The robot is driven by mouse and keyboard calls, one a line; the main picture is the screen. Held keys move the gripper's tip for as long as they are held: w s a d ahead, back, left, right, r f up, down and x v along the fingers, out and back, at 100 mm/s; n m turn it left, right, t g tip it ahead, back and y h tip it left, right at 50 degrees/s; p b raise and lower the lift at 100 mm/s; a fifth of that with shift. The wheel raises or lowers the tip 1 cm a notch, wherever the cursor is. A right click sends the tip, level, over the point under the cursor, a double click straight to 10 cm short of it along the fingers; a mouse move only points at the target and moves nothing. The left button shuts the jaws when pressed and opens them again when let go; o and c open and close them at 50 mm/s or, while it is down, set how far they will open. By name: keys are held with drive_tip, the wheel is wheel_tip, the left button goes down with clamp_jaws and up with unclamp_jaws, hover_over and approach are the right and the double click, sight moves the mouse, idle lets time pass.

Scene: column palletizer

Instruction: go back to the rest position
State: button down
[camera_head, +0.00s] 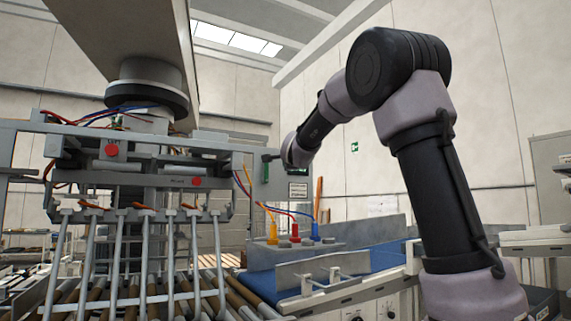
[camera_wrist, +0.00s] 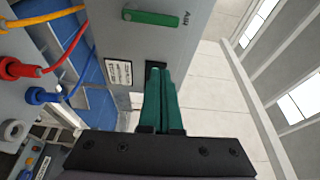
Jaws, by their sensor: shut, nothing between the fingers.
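My gripper (camera_wrist: 160,75) is shut and empty in the wrist view, its green fingers together. The fingertips point at a grey panel (camera_wrist: 200,50) and cover part of a dark square on it; I cannot tell whether they touch it. A green handle (camera_wrist: 152,17) lies on the panel just beyond the fingertips, beside small black lettering. A white label (camera_wrist: 118,72) is left of the fingers. In the head view my arm reaches left from the right side, and its end (camera_head: 272,157) is close to the panel (camera_head: 255,190). The fingers are too small to make out there.
Blue, red and yellow plugs with cables (camera_head: 295,232) stand below my arm's end. A blue conveyor (camera_head: 385,255) runs beneath. The palletizer's head with its row of bars (camera_head: 140,215) fills the left. Open space lies above my arm.

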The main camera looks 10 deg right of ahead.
idle(0.5)
drive_tip(key=s+d+f+n+g+y, duration=0.35)
drive_tip(key=s+d+f, duration=0.35)
drive_tip(key=f, duration=0.4)
drive_tip(key=s+f+n+g, duration=0.2)
drive_tip(key=s+f, duration=0.3)
drive_tip(key=s, duration=0.6)
drive_tip(key=s+f+n+g, duration=0.3)
drive_tip(key=s+f+n, duration=0.1)
drive_tip(key=s, duration=0.8)
drive_tip(key=s+f+n+g+h, duration=0.1)
drive_tip(key=s+f+n, duration=0.3)
drive_tip(key=s, duration=0.7)
wheel_tip(320, 180, down, 2)
drive_tip(key=shift+s+f+g, duration=0.2)
drive_tip(key=shift+g, duration=0.65)
drive_tip(key=shift+a, duration=0.1)
